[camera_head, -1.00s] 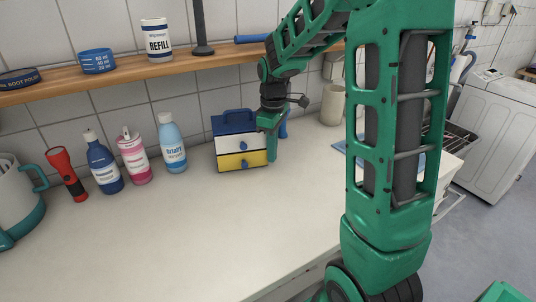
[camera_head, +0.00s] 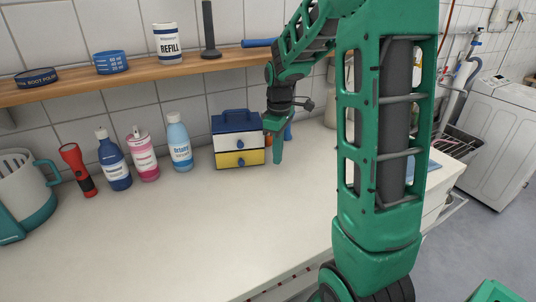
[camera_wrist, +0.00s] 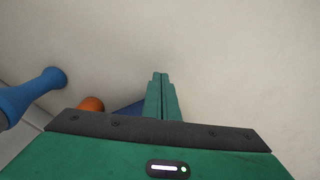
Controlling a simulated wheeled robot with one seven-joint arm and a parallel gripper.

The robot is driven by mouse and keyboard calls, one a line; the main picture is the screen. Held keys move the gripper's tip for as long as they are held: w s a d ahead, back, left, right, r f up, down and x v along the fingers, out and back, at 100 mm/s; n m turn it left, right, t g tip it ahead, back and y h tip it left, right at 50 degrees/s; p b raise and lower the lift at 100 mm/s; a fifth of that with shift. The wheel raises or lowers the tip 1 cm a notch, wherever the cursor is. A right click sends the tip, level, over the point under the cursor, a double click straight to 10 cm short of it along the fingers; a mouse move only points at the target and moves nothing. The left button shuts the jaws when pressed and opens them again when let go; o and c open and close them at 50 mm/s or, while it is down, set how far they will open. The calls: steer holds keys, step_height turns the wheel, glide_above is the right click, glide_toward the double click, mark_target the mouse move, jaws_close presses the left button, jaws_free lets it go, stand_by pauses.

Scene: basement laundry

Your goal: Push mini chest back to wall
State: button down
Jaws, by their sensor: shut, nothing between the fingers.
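The mini chest (camera_head: 227,141) is a small box with a blue top and handle, a white upper drawer and a yellow lower drawer, each with a blue knob. It stands upright on the counter near the tiled wall; any gap behind it is hidden. My gripper (camera_head: 277,160) is shut and empty, pointing down at the chest's front right corner. I cannot tell if it touches the chest. In the wrist view my shut fingers (camera_wrist: 161,90) cover part of a dark blue surface (camera_wrist: 130,109), probably the chest.
A light blue bottle (camera_head: 179,143), pink bottle (camera_head: 143,157), dark blue bottle (camera_head: 113,162) and red flashlight (camera_head: 76,168) stand left of the chest. A blue object (camera_wrist: 38,96) and an orange one (camera_wrist: 92,103) are beside my gripper. The front counter (camera_head: 180,235) is clear.

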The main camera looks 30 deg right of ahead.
step_height(320, 180, up, 10)
steer(key=shift+s+d, duration=0.25)
steer(key=shift+d, duration=0.05)
